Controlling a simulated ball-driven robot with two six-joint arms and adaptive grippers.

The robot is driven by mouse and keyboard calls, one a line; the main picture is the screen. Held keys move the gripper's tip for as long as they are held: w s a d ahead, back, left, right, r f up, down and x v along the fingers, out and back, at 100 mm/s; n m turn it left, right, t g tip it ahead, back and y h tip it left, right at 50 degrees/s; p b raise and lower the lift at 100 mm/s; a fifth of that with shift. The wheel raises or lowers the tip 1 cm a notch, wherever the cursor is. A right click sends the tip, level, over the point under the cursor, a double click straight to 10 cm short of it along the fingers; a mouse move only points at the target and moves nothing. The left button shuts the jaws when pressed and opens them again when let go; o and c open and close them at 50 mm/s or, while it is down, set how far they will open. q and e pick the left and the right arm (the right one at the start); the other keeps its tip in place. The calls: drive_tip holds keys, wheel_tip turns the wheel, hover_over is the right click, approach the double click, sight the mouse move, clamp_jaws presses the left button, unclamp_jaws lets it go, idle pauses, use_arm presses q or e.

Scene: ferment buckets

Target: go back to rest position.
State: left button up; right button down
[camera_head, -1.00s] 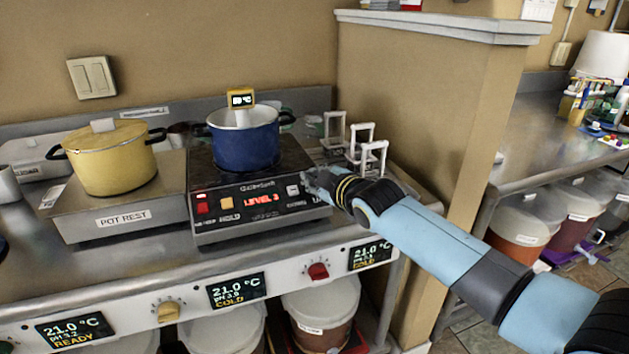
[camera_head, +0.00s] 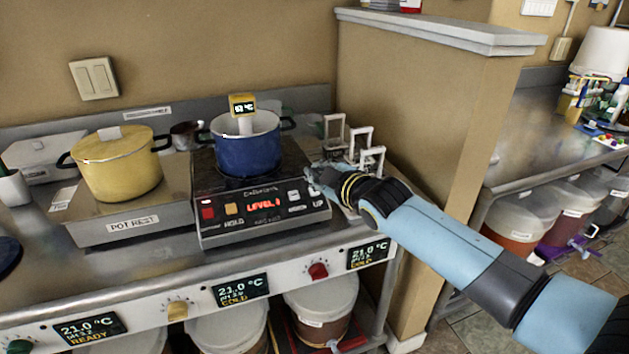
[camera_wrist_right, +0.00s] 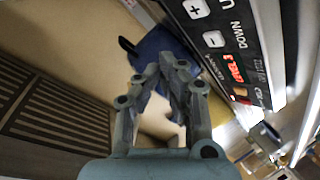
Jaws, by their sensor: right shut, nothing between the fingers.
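My right gripper (camera_head: 322,178) is shut and empty. It hovers at the right end of the induction cooker (camera_head: 262,228), near its buttons, with my light-blue arm reaching in from the lower right. In the right wrist view the shut fingers (camera_wrist_right: 172,68) show with nothing between them. The cooker's button panel (camera_wrist_right: 232,50) and a blue pot (camera_wrist_right: 160,52) lie beyond them. In the head view the blue pot (camera_head: 247,152) stands on the cooker with a yellow thermometer (camera_head: 242,105) at it. The red display seems to read LEVEL 1. My left gripper is not in view.
A yellow lidded pot (camera_head: 118,172) stands on the pot rest (camera_head: 130,222) to the left. Small white frames (camera_head: 362,138) stand close behind my right gripper. A tan partition wall (camera_head: 425,110) rises to the right. Lidded buckets (camera_head: 322,305) sit below the counter.

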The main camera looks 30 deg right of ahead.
drive_tip(key=shift+s+r, duration=0.1)
drive_tip(key=shift+r, duration=0.05)
idle(0.4)
drive_tip(key=s+a+m+g, duration=0.3)
drive_tip(key=s+g, duration=0.1)
drive_tip(key=s, duration=0.7)
drive_tip(key=s+a+m+g, duration=0.2)
drive_tip(key=s+m+g, duration=0.15)
drive_tip(key=s, duration=0.85)
drive_tip(key=s+a+m+g, duration=0.2)
drive_tip(key=s+a+g, duration=0.15)
drive_tip(key=s, duration=0.75)
drive_tip(key=s+d+f+g+b, duration=0.15)
drive_tip(key=f+b, duration=0.35)
drive_tip(key=f, duration=1.4)
drive_tip(key=s+d+f+b, duration=0.15)
drive_tip(key=f+b, duration=0.35)
drive_tip(key=f, duration=1.4)
drive_tip(key=s+d+f+g+b, duration=0.1)
drive_tip(key=s+f+b, duration=0.6)
drive_tip(key=s+f, duration=1)
wheel_tip(320, 180, down, 4)
drive_tip(key=shift+s+d+r+y, duration=0.15)
drive_tip(key=shift+s+r+y, duration=0.1)
drive_tip(key=shift+y, duration=0.05)
